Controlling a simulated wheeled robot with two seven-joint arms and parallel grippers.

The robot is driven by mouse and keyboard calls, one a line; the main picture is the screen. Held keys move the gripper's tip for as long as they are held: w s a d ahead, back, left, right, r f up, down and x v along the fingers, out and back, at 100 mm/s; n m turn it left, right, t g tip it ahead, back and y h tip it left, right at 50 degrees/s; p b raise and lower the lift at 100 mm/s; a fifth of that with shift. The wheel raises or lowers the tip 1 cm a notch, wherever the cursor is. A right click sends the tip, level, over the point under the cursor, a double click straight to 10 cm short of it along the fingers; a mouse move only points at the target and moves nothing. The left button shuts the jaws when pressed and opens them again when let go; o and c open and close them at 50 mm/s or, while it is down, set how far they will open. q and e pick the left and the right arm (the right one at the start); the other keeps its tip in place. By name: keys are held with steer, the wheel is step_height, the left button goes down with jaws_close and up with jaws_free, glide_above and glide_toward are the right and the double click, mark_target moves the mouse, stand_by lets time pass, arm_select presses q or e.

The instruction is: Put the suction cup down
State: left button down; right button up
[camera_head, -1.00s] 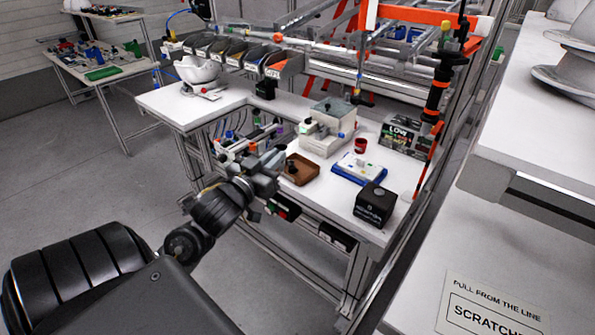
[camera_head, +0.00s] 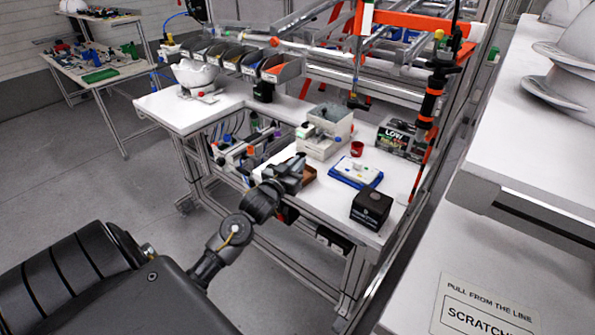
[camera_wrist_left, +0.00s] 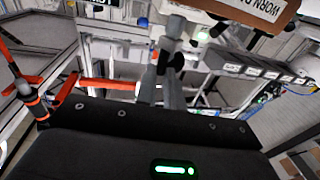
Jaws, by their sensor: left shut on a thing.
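My left gripper (camera_head: 291,170) is over the left part of a small brown tray (camera_head: 309,174) near the front edge of the white workbench. The gripper hides much of the tray. In the left wrist view the fingers (camera_wrist_left: 172,45) are close together at the top middle, shut on the suction cup. Only a small dark part of it shows there, and in the head view the gripper hides it. The tray's brown wall with a "WORN" label (camera_wrist_left: 262,36) is at the top right of the wrist view. My right gripper is not in view.
Right of the tray are a blue-and-white tray (camera_head: 355,172), a black box (camera_head: 371,207) and a red cup (camera_head: 356,149). A grey box (camera_head: 325,133) stands behind. Bins (camera_head: 282,68) line the back. A white shelf (camera_head: 530,165) is at the right.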

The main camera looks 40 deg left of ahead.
arm_select(q)
steer(key=shift+w+f, duration=0.25)
steer(key=shift+f, duration=0.05)
step_height(320, 180, down, 2)
steer(key=shift+f+p, duration=0.1)
steer(key=shift+p, duration=0.65)
steer(key=shift+f, duration=0.45)
steer(key=shift+f, duration=0.1)
steer(key=c, duration=1.5)
jaws_free()
steer(key=shift+s, duration=0.1)
